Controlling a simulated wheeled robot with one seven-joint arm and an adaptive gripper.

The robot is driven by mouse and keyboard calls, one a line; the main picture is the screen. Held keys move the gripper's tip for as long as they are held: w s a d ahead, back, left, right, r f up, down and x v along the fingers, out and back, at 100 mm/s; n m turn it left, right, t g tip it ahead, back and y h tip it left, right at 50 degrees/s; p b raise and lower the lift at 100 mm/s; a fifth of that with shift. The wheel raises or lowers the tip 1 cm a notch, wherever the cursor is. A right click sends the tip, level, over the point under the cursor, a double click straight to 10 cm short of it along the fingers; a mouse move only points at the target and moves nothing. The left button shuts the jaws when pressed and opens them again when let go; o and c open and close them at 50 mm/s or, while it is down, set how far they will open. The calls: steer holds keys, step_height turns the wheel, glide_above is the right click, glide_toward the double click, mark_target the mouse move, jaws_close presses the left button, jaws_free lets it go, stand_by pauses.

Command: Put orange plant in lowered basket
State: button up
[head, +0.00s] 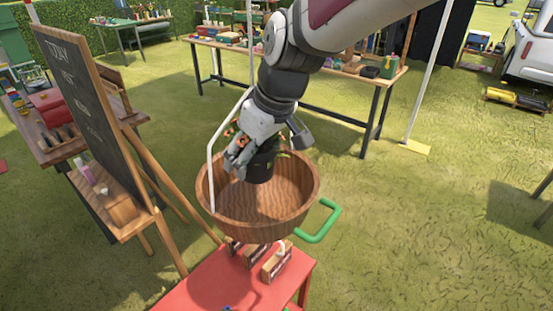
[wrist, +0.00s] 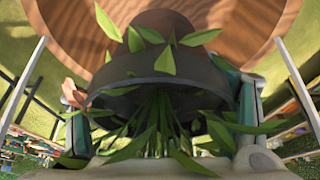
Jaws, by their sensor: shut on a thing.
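My gripper (head: 243,160) is shut on a potted plant with a dark pot (head: 261,170), green leaves and small orange blooms. It holds the plant at the mouth of a round brown wooden basket (head: 285,215), inside the rim towards the back. The basket's bottom shows, and the pot appears to be above it; I cannot tell whether they touch. In the wrist view the dark pot (wrist: 165,92) sits between the two fingers, with leaves around it and the basket's wood (wrist: 235,30) beyond. The blooms are mostly hidden by my gripper.
A green handle (head: 318,222) sticks out at the basket's right. A red table (head: 225,285) with small wood-and-white boxes (head: 277,262) stands below in front. A chalkboard easel (head: 90,100) is close on the left. A long table (head: 340,75) stands behind. Grass is free on the right.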

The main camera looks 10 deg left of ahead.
mark_target(275, 154)
step_height(275, 154, down, 6)
steer(key=shift+s+r+p, duration=0.15)
steer(key=shift+r+p, duration=0.1)
steer(key=shift+p, duration=0.15)
steer(key=shift+f, duration=2.35)
steer(key=shift+f, duration=0.15)
steer(key=o, duration=2)
steer(key=shift+r, duration=0.35)
steer(key=v, duration=1.1)
steer(key=shift+d+r, duration=0.2)
steer(key=shift+r, duration=0.15)
